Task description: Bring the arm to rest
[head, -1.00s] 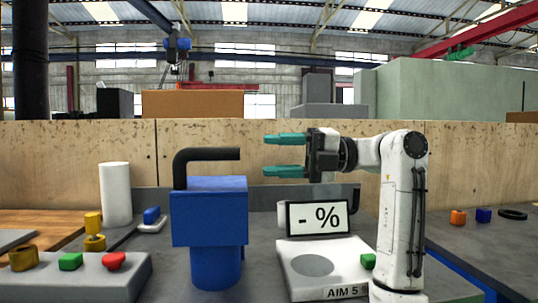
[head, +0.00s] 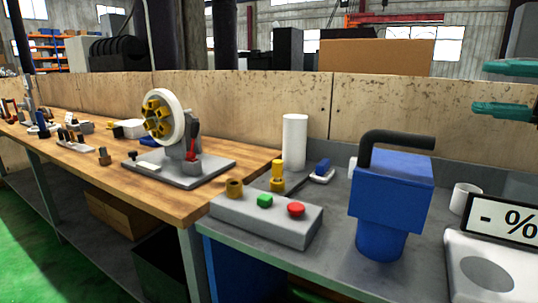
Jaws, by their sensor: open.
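My gripper (head: 505,89) shows at the upper right edge of the head view. Its two teal fingers are apart, one above the other, pointing left, with nothing between them. The rest of my arm is out of the picture. The gripper hangs in the air, in front of the wooden back panel (head: 420,110) in the picture, up and to the right of the blue machine with a black bent pipe (head: 392,185).
A control box (head: 262,219) with green and red buttons stands left of the blue machine. A white cylinder (head: 295,142) stands behind it. A "- %" display (head: 503,219) is at right. A wooden bench (head: 100,155) with a wheel device (head: 168,118) extends left.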

